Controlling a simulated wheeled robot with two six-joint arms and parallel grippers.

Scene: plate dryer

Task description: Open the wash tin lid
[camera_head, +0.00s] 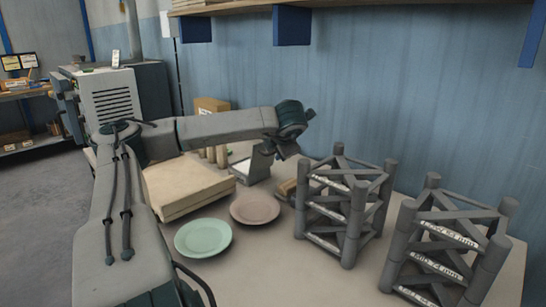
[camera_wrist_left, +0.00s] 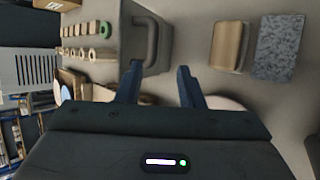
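A beige-grey box with a raised arched handle, which looks like the wash tin (camera_wrist_left: 124,28), shows at the upper middle of the left wrist view. In the head view, a small grey box with a pale panel (camera_head: 256,166) stands below my forearm; I cannot tell surely whether it is the same tin. My left gripper (camera_head: 285,150) hangs at the end of its arm, just right of and above that box. In the left wrist view its two fingers (camera_wrist_left: 158,84) are spread, with nothing between them. The handle lies beyond the fingertips. My right gripper is not in view.
A low beige box (camera_head: 185,186), a green plate (camera_head: 203,238) and a pinkish plate (camera_head: 255,208) are on the table. Two grey racks (camera_head: 345,205) (camera_head: 445,250) stand at right. A brown block (camera_wrist_left: 229,46) and grey speckled pad (camera_wrist_left: 278,47) lie beside the handled box.

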